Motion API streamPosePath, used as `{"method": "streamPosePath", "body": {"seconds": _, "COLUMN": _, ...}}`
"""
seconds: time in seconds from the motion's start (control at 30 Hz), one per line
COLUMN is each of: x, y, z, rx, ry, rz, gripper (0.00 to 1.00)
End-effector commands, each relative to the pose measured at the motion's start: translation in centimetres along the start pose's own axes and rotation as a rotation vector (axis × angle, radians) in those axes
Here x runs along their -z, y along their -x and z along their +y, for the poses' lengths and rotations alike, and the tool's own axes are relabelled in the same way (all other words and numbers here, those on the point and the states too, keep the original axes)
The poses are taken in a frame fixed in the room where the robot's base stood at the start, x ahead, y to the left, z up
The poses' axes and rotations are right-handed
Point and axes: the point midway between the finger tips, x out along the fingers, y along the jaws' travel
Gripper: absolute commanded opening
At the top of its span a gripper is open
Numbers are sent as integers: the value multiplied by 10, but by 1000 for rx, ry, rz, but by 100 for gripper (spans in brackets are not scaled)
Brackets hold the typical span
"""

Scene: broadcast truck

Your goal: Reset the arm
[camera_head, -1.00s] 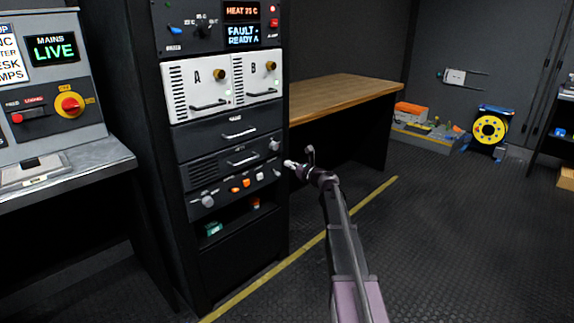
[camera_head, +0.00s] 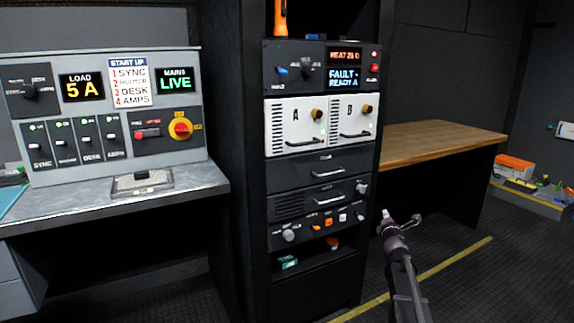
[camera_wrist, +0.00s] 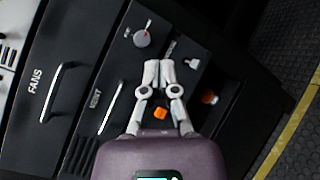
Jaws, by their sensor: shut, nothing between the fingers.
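My gripper (camera_wrist: 161,72) is shut and empty. In the wrist view its pale fingertips meet in front of the rack's lower panels, over an orange button (camera_wrist: 160,113) and below a grey knob (camera_wrist: 142,38). In the head view my gripper (camera_head: 385,215) is raised just right of the equipment rack (camera_head: 315,270), at about the height of the panel with orange buttons (camera_head: 328,222). It looks apart from the rack, though the gap is hard to judge.
A control desk (camera_head: 190,185) with a lit "MAINS LIVE" display (camera_head: 175,79) stands left of the rack. A wooden-topped bench (camera_head: 430,142) stands behind my arm on the right. The dark floor around the yellow line (camera_head: 440,265) is clear. Crates (camera_head: 530,195) lie far right.

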Motion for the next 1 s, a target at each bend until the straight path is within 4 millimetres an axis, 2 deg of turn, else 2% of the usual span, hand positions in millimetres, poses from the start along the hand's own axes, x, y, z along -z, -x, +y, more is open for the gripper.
{"method": "streamPosePath", "body": {"seconds": 0.03, "x": 2, "y": 12, "z": -4, "rx": 45, "ry": -76, "rz": -21, "gripper": 0}}
{"method": "streamPosePath", "body": {"seconds": 0.27, "x": 16, "y": 54, "z": -34, "rx": 280, "ry": -452, "rz": -128, "gripper": 0}}
{"method": "streamPosePath", "body": {"seconds": 0.57, "x": 59, "y": 129, "z": -73, "rx": 622, "ry": -903, "rz": -268, "gripper": 0}}
{"method": "streamPosePath", "body": {"seconds": 0.8, "x": 107, "y": 206, "z": -93, "rx": 934, "ry": -1205, "rz": -392, "gripper": 0}}
{"method": "streamPosePath", "body": {"seconds": 1.0, "x": 149, "y": 277, "z": -96, "rx": 1218, "ry": -1388, "rz": -506, "gripper": 0}}
